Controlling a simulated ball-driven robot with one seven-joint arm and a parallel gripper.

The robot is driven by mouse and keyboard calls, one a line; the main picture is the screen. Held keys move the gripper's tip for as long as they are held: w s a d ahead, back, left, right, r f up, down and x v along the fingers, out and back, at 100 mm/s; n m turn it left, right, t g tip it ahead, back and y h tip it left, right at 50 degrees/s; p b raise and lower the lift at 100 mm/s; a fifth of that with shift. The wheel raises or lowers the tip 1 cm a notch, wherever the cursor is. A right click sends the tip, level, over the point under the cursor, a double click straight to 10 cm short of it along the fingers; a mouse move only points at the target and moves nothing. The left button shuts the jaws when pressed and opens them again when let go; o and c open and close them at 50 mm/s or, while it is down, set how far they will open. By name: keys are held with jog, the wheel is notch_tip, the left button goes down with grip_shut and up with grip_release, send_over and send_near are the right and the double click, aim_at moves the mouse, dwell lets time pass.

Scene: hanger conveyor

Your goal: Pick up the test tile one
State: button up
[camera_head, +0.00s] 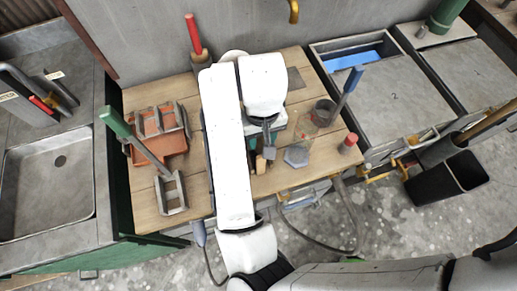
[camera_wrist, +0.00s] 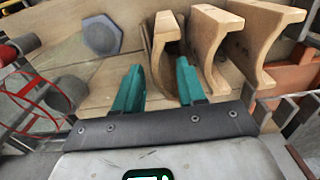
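Three tan, curved L-shaped pieces, which look like test tiles, stand in a row in the wrist view. The nearest tile (camera_wrist: 164,38) is in front of and between my gripper's fingertips, the second tile (camera_wrist: 213,40) is to its right, and the third tile (camera_wrist: 262,35) is farthest right. No label shows which is number one. My gripper (camera_wrist: 158,78) is open, with two teal fingers apart and nothing visibly clamped. I cannot tell whether a finger touches a tile. In the head view one tan tile (camera_head: 261,164) shows below the gripper; my arm hides the others.
A blue-grey hexagonal block (camera_wrist: 101,35) lies left of the tiles; it also shows on the wooden table (camera_head: 270,182) in the head view (camera_head: 296,156). A red-topped cylinder (camera_head: 349,143) and a dark cup (camera_head: 325,112) stand right. Orange trays (camera_head: 160,146) and grey racks lie left.

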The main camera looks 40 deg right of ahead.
send_over(258, 151)
jog(key=s, duration=0.2)
notch_tip(258, 151, down, 5)
jog(key=shift+w+d+r+p, duration=0.1)
jog(key=shift+w+p, duration=0.05)
jog(key=shift+p, duration=0.3)
jog(key=shift+c, duration=0.4)
grip_shut()
